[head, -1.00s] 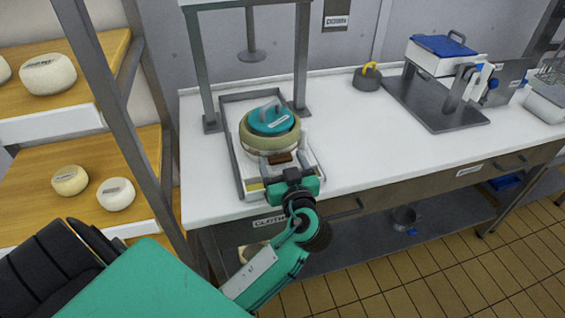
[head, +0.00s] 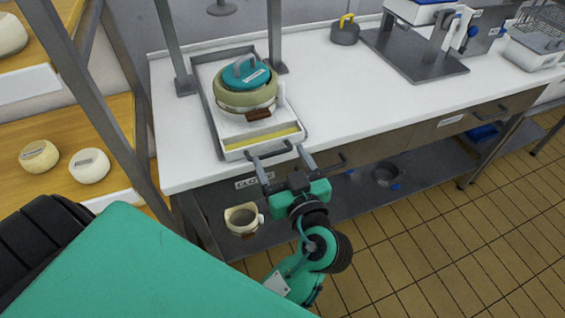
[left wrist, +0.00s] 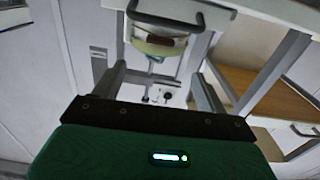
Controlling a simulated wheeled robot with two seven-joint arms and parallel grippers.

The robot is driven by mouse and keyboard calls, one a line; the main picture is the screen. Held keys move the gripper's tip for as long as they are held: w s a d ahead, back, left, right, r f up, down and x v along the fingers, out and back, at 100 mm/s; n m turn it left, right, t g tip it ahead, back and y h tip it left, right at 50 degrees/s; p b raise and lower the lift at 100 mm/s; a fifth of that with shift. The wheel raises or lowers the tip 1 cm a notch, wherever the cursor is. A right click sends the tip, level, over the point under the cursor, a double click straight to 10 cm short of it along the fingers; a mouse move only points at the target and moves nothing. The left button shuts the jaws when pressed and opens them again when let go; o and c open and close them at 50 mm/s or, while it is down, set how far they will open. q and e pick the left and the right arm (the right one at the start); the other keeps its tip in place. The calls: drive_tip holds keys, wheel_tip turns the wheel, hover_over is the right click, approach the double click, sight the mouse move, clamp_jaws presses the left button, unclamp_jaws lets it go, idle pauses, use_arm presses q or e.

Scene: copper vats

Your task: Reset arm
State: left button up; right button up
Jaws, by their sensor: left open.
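My left gripper (head: 281,165) is open and empty. In the head view it is at the front edge of the white counter, with its two fingers apart, in front of the press tray. In the left wrist view its fingers (left wrist: 158,84) also show apart with nothing between them. My right gripper is not in view.
A cream mould with a teal lid (head: 246,82) sits in the tray (head: 262,142) under the press frame. A drawer handle (head: 328,166) is close to the gripper. Cheeses (head: 89,165) lie on wooden shelves at left. Tiled floor at right is free.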

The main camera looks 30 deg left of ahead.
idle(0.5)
use_arm(q)
wheel_tip(320, 180, down, 28)
drive_tip(key=d+m+g+h, duration=0.1)
drive_tip(key=m+g+h, duration=0.2)
drive_tip(key=m+h, duration=0.55)
drive_tip(key=s+f+m+g+h, duration=0.35)
drive_tip(key=s+f, duration=0.25)
drive_tip(key=f, duration=0.7)
drive_tip(key=s+a+f+g+h+p, duration=0.3)
drive_tip(key=s+f+p, duration=0.5)
drive_tip(key=s+f, duration=0.9)
drive_tip(key=s+a+f+p, duration=0.1)
drive_tip(key=s+a+p, duration=0.1)
drive_tip(key=s, duration=0.3)
drive_tip(key=s+a+f+g+y+p, duration=0.1)
drive_tip(key=s+a+f+p, duration=0.1)
drive_tip(key=s, duration=0.4)
drive_tip(key=shift+p, duration=0.35)
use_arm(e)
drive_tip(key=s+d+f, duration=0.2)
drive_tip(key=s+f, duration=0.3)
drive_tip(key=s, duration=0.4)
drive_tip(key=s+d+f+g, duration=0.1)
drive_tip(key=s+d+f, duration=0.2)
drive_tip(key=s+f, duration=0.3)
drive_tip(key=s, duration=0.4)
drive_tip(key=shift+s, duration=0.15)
